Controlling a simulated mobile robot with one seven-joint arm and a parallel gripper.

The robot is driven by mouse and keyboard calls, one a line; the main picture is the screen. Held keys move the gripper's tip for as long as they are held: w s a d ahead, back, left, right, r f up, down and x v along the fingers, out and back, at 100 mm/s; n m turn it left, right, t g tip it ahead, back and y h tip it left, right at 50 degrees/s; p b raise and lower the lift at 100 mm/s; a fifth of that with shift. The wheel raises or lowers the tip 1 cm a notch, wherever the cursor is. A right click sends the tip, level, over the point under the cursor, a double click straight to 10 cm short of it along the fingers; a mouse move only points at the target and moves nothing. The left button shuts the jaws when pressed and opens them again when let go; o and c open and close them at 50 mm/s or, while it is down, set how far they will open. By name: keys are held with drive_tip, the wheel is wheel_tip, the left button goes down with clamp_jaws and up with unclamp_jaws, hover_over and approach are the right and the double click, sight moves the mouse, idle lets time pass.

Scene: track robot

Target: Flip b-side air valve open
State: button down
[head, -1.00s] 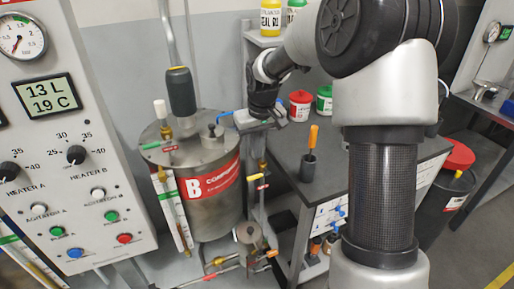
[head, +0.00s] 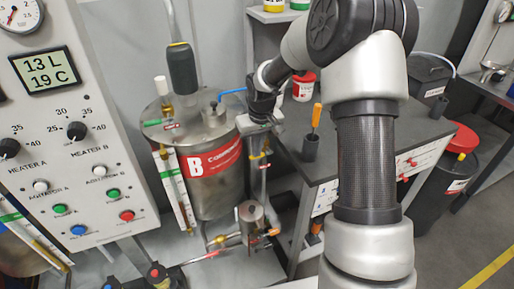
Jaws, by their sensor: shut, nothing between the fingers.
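The B tank (head: 213,182) is a grey metal drum with a red "B" label. Its lid (head: 190,128) carries a brass fitting with a white top (head: 161,88), small red and green handles (head: 165,125) and a dark motor (head: 182,68). A blue piece (head: 232,92), perhaps a hose or handle, shows at the lid's right edge. I cannot tell which fitting is the air valve. My gripper (head: 257,126) is shut and empty beside the tank's upper right side, above a pipe with a yellow handle (head: 259,155). The fingertips are hard to make out.
A control panel (head: 75,140) stands close on the left. Below the tank are a small metal pot (head: 250,218) and pipes with coloured handles.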

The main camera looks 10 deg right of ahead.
sight(252, 159)
drive_tip(key=shift+a+f, duration=0.1)
drive_tip(key=f+h+b, duration=0.1)
drive_tip(key=b, duration=0.1)
drive_tip(key=a+f+b, duration=0.1)
drive_tip(key=b, duration=0.2)
drive_tip(key=shift+s+a+f+h, duration=0.1)
drive_tip(key=shift+a+f+h, duration=0.1)
drive_tip(key=shift+f+h, duration=0.15)
drive_tip(key=shift+a+f+t+h+b, duration=0.1)
drive_tip(key=shift+f+t+h+b, duration=0.25)
drive_tip(key=shift+h+b, duration=0.4)
drive_tip(key=shift+n+h, duration=0.3)
drive_tip(key=shift+h, duration=0.3)
drive_tip(key=f+b, duration=0.1)
drive_tip(key=b, duration=0.1)
drive_tip(key=d+f+b, duration=0.1)
drive_tip(key=f+b, duration=0.1)
drive_tip(key=d+f+b, duration=0.1)
drive_tip(key=f+b, duration=0.1)
drive_tip(key=shift+r, duration=0.2)
